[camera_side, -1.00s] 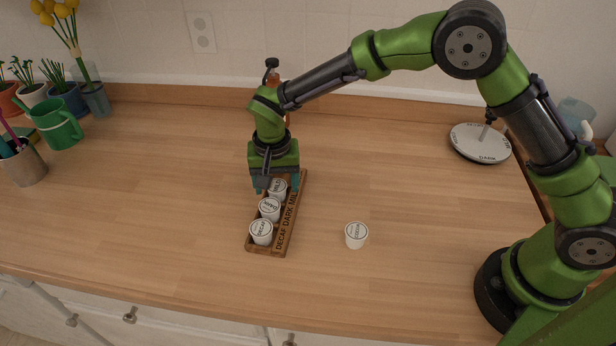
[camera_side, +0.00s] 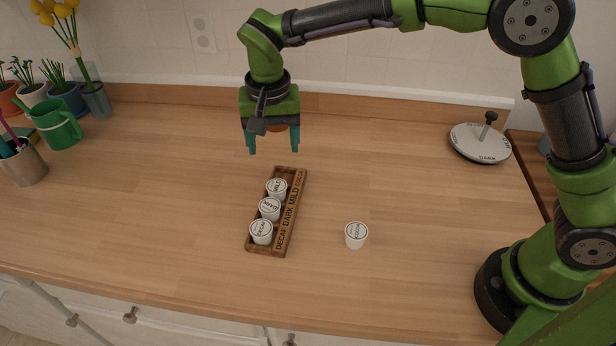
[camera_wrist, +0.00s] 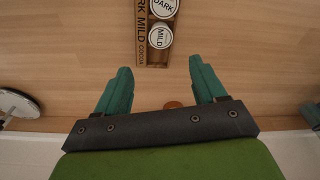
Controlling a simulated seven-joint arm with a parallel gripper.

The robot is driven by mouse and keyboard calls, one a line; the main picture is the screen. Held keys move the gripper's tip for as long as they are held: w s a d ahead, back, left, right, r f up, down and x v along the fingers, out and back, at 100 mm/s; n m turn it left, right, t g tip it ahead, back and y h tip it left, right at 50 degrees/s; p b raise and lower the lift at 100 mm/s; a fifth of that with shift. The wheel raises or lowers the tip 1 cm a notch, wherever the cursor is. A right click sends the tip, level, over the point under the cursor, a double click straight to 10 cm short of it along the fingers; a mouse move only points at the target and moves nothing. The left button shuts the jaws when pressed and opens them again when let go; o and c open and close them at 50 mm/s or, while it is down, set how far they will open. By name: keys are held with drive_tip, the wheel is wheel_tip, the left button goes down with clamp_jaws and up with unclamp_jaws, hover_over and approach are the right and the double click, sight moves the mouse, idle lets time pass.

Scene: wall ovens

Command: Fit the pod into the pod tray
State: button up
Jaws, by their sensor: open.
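The wooden pod tray (camera_side: 290,215) lies mid-counter, marked DECAF DARK MILD COCOA along its right side. White pods sit in a row in it: decaf (camera_side: 261,232) at the near end, dark (camera_side: 269,208) in the middle, mild (camera_side: 277,188) behind. The slot at the far end, beside the word COCOA, is empty. A loose white pod (camera_side: 356,235), its label apparently COCOA, stands upright on the counter right of the tray. My gripper (camera_side: 273,150) is open and empty above and behind the tray's far end. The wrist view shows the tray (camera_wrist: 142,40) beyond the open fingers (camera_wrist: 160,68).
A round white carousel (camera_side: 480,143) with a dark knob stands at back right. Counter around the loose pod is clear.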

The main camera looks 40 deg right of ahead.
drive_tip(key=s+d+r+n+t+y, duration=0.2)
drive_tip(key=s+d+r+t, duration=0.2)
drive_tip(key=s+d+r, duration=0.9)
drive_tip(key=s+d+f+t, duration=0.2)
drive_tip(key=s+d+f, duration=0.2)
drive_tip(key=s, duration=0.5)
drive_tip(key=shift+d+y, duration=0.3)
drive_tip(key=shift+d, duration=0.45)
